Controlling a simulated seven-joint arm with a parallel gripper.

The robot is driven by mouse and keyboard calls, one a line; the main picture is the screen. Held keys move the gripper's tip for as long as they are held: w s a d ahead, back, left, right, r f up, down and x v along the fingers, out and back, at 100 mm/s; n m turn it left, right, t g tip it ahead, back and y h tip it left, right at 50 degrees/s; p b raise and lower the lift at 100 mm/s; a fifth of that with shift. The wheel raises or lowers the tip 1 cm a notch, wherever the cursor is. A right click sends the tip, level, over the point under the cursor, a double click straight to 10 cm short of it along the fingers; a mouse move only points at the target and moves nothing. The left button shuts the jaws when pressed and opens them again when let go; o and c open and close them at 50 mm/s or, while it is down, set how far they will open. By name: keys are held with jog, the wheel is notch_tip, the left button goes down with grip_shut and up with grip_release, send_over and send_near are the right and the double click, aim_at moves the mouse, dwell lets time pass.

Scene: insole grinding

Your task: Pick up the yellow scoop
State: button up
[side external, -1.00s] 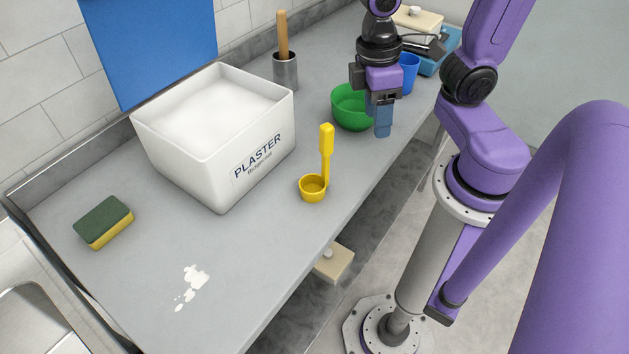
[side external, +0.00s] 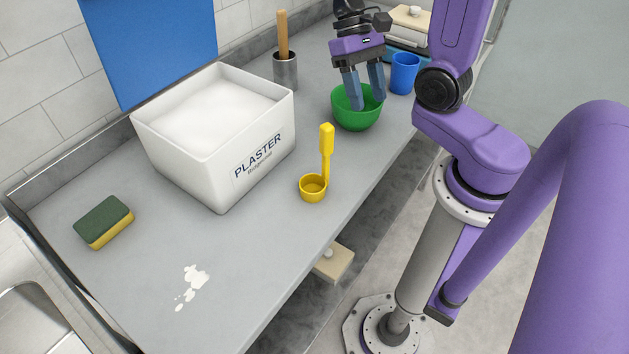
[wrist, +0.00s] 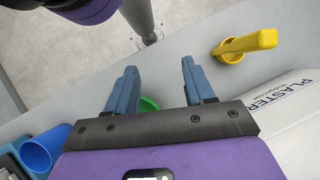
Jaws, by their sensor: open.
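The yellow scoop (side external: 314,186) rests on the grey counter in front of the plaster bin, its handle (side external: 326,142) standing up from the round cup. In the wrist view the scoop (wrist: 245,46) is at the upper right, outside the space between my fingers. My gripper (side external: 364,104) is over the green bowl, up and to the right of the scoop in the side view. Its blue fingers are apart with nothing between them, and it does not touch the scoop. In the wrist view my gripper (wrist: 157,88) also shows open.
A white plaster bin (side external: 249,168) stands left of the scoop. The green bowl (side external: 356,120) is under my gripper, a blue cup (side external: 404,75) to its right. A metal pot (side external: 286,72) stands behind. A sponge (side external: 103,221) and white spill (side external: 193,284) lie on the near counter (side external: 245,265).

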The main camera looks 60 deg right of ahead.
jog(key=s+d+r+m+t+y, duration=0.15)
jog(key=m+t+y, duration=0.35)
jog(key=m, duration=0.5)
jog(key=s+d+r+m+t+y, duration=0.1)
jog(key=s+r+m+t+y, duration=0.1)
jog(key=m+t+y, duration=0.5)
jog(key=m+g+h, duration=0.2)
send_near(325, 135)
notch_tip(325, 135, down, 3)
jog(key=w+a, duration=0.3)
jog(key=shift+w+a+f, duration=0.1)
jog(key=shift+a+f, duration=0.35)
jog(key=shift+a, duration=0.4)
jog(key=shift+w+a+f, duration=0.1)
jog(key=shift+a+f, duration=0.3)
jog(key=shift+a, duration=0.45)
jog(key=shift+w+a+f, duration=0.25)
jog(key=shift+a, duration=0.35)
jog(key=c, duration=1)
